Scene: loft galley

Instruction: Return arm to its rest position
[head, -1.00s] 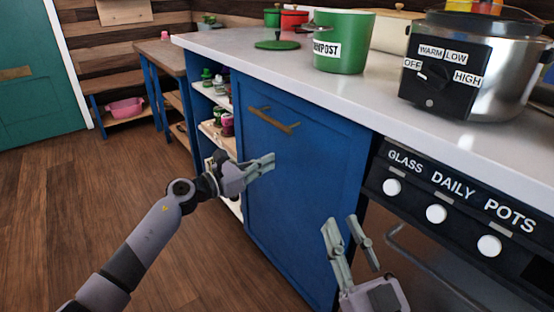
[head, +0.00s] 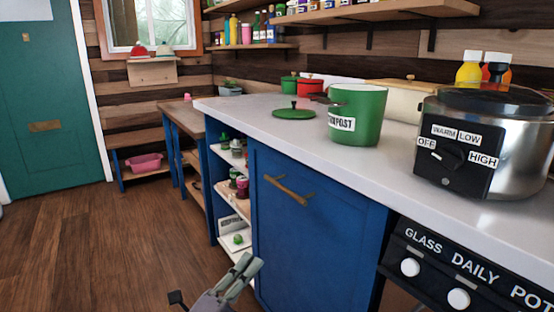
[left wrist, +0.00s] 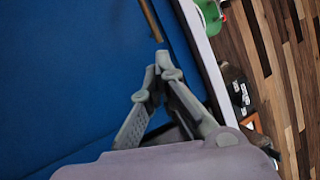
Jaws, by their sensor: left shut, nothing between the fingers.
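My left gripper (head: 251,263) shows at the bottom of the head view, low in front of the open shelves and the left edge of the blue cabinet door. Its fingers are shut and hold nothing. In the left wrist view the fingertips (left wrist: 163,65) meet, with the blue door (left wrist: 70,70) behind them and the end of the brass handle (left wrist: 151,20) just beyond. Whether the fingertips touch the door cannot be told. Most of the left arm is below the head view. My right gripper is not in the head view now.
The white countertop (head: 250,113) carries a green compost pot (head: 357,113), its green lid (head: 294,114) and a slow cooker (head: 517,150). The blue cabinet door (head: 315,235) is closed, with a brass handle (head: 289,190). Open shelves (head: 230,157) hold small jars. Wooden floor (head: 90,240) is clear at left.

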